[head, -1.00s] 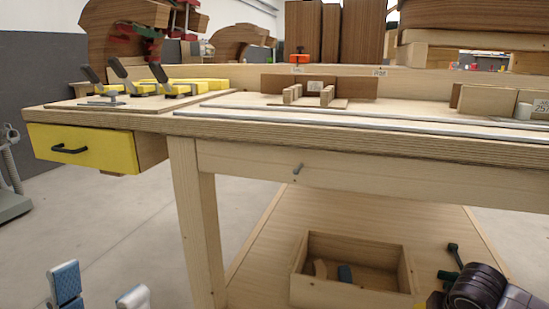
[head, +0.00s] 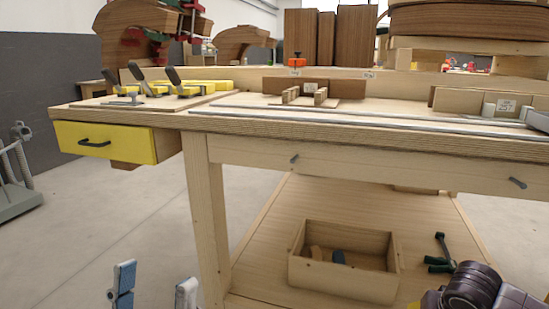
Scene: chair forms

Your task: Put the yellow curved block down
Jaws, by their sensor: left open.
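My left gripper (head: 155,284) shows at the bottom left, in front of the bench. Its two blue-and-white fingers are well apart and only floor shows between them, so it is open and empty. I cannot make out a yellow curved block for certain. A small yellow patch (head: 431,300) shows at the bottom edge, beside a dark rounded thing; most of it is cut off or hidden.
The wooden workbench (head: 360,137) has a yellow drawer (head: 105,142), toggle clamps (head: 180,85) with yellow parts and wooden fences on top. Its lower shelf (head: 255,282) bears an open wooden box (head: 340,279) with small pieces and a dark green clamp (head: 440,256).

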